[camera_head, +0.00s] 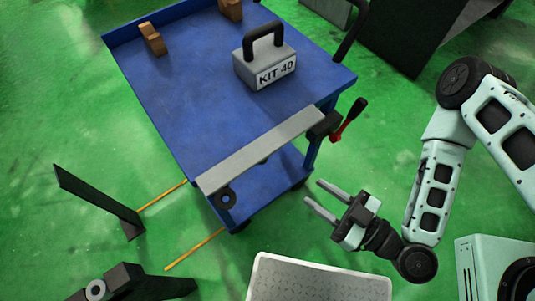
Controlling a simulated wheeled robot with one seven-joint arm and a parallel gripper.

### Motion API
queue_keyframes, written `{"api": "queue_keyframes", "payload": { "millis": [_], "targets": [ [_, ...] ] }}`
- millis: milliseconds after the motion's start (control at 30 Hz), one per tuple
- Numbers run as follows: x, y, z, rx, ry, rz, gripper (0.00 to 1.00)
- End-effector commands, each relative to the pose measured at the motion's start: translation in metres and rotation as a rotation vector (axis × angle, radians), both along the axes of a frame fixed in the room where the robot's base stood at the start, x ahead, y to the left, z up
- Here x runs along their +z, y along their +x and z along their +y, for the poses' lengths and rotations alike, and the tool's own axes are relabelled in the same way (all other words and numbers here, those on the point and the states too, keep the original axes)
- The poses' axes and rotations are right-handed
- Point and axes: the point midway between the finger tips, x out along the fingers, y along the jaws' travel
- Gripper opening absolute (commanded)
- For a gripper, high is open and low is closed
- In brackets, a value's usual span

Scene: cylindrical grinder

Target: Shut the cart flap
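The blue cart (185,95) stands at the upper middle of the head view, seen from above. A long grey strip (262,150) runs along its near end and may be the flap. I cannot tell its exact angle. A black block with a red and black lever (346,121) sits at the strip's right end.
A dark angled stand (100,203) and yellow floor lines (195,249) are at left. Green floor (370,150) is open right of the cart.

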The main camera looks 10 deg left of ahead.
Motion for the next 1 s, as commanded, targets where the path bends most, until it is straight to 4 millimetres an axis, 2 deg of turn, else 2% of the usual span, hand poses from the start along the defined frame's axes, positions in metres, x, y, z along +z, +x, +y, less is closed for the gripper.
{"api": "queue_keyframes", "payload": {
  "millis": [400,600,800,1000],
  "targets": [
    [0.002,0.038,0.08,0.002,0.001,-0.003,0.35],
    [0.001,0.053,0.111,0.002,-0.001,-0.002,0.35],
    [0.0,0.061,0.127,0.002,-0.001,0.0,0.35],
    [0.0,0.062,0.131,0.003,-0.001,0.002,0.35]
  ]
}}
